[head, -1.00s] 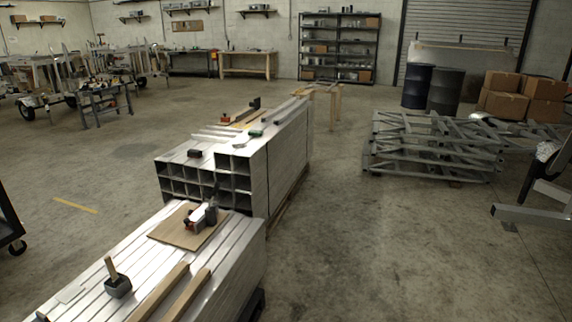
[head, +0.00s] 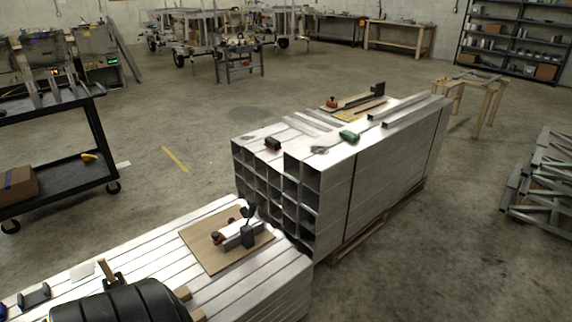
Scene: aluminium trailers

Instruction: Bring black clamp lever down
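A toggle clamp (head: 235,234) with a pale metallic body, a red-orange end and dark parts sits on a brown board (head: 205,255) on the near stack of aluminium tubes. Its black clamp lever (head: 250,211) appears to stick up and lean slightly at the clamp's right end. It is small, so its exact angle is hard to tell. A large black rounded shape, probably part of my arm, fills the bottom left and hides part of the near stack.
A mallet (head: 108,271) lies partly hidden on the near stack (head: 285,280). A taller tube stack (head: 345,185) behind carries another red and black tool (head: 375,91) and a green item (head: 349,136). A black cart (head: 95,130) stands left. Floor between is clear.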

